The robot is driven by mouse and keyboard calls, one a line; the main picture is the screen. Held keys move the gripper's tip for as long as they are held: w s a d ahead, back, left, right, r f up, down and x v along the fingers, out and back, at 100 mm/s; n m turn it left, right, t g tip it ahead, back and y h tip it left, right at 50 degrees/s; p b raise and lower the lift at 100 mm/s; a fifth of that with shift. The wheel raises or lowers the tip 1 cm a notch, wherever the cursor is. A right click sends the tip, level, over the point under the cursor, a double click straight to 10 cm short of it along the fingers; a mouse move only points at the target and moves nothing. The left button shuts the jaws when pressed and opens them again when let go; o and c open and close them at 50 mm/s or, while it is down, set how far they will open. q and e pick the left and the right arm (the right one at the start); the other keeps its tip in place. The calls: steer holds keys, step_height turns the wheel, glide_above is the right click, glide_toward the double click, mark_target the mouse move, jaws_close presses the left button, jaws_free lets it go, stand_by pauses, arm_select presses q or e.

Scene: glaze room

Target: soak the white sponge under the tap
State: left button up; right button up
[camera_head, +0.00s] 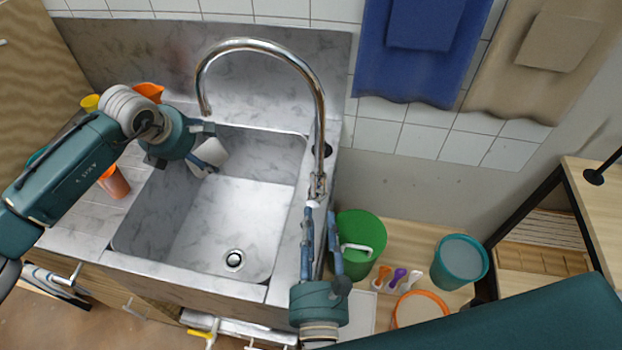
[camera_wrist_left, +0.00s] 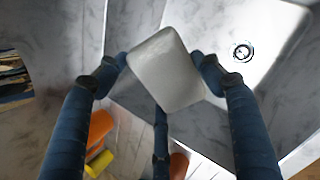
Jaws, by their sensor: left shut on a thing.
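The white sponge (camera_head: 213,152) is in my left gripper (camera_head: 205,150), over the left back part of the steel sink (camera_head: 240,215). In the left wrist view the sponge (camera_wrist_left: 166,70) sits between the fingers, which close on its two sides. The chrome tap (camera_head: 319,120) arches over the sink, and its spout end hangs just above and close to the sponge in the head view. I see no water stream. My right gripper (camera_head: 320,214) has its fingers apart, pointing at the tap's base at the sink's right edge. Whether it touches the tap is unclear.
Orange cups (camera_head: 114,182) and a yellow cup (camera_head: 90,102) stand on the left counter near my left arm. A green bucket (camera_head: 361,235), several coloured spoons and a teal tub (camera_head: 459,262) are right of the sink. Blue and beige towels hang behind.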

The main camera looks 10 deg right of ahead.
mark_target(314, 189)
steer(key=shift+m, duration=0.4)
steer(key=w, duration=0.3)
steer(key=w+d, duration=0.1)
steer(key=w, duration=0.7)
steer(key=shift+w+d+r, duration=0.1)
steer(key=shift+d, duration=0.05)
jaws_close()
